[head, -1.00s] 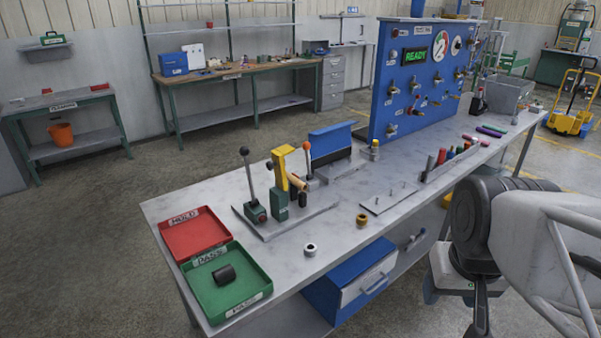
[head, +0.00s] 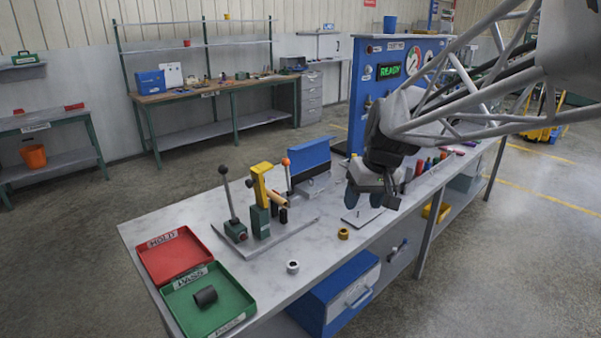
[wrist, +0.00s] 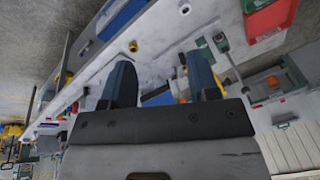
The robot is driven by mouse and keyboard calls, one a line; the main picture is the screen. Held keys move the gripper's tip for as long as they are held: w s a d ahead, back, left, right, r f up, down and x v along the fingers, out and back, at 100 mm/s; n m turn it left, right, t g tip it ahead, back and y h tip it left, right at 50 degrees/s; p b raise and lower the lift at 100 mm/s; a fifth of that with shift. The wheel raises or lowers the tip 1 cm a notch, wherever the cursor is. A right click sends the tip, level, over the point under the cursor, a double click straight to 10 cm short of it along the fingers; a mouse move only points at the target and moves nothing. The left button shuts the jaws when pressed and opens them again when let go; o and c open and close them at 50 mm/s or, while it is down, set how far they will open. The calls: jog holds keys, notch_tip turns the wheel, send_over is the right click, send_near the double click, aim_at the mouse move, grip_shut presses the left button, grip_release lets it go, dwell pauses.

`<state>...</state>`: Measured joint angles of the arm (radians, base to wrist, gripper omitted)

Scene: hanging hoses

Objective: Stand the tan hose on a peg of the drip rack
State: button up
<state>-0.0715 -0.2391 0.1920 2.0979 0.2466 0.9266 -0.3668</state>
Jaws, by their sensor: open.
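The drip rack seems to be the small grey plate with upright pegs (head: 360,216) on the bench, partly hidden behind my gripper (head: 365,197). My gripper hangs above it, pointing down, with its two blue fingers apart and nothing seen between them. The fingers also show in the wrist view (wrist: 160,62), spread over the bench top. I cannot pick out the tan hose for certain. A tan cylinder (head: 278,200) sits at the yellow clamp, but I cannot tell whether it is a hose or a handle. My arm hides much of the blue test panel (head: 362,80).
A lever fixture (head: 262,225) stands left of my gripper. A red tray (head: 175,256) and green tray (head: 226,302) lie at the near left end. A white ring (head: 292,267) and brass ring (head: 343,234) lie on the bench. Coloured pieces (head: 428,164) stand right of my gripper.

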jog(key=w+a+f+n+y, duration=0.1)
jog(key=w+a+f, duration=0.25)
jog(key=w, duration=0.55)
jog(key=w+a+f+n+y, duration=0.15)
jog(key=w+a, duration=0.25)
jog(key=w, duration=0.5)
jog(key=n+g, duration=0.1)
jog(key=n, duration=0.1)
send_near(284, 200)
notch_tip(284, 200, down, 3)
jog(key=shift+a+r+y, duration=0.15)
jog(key=shift+a+y, duration=0.15)
jog(key=shift+y, duration=0.15)
jog(key=shift+x, duration=1.3)
jog(key=shift+x, duration=2.6)
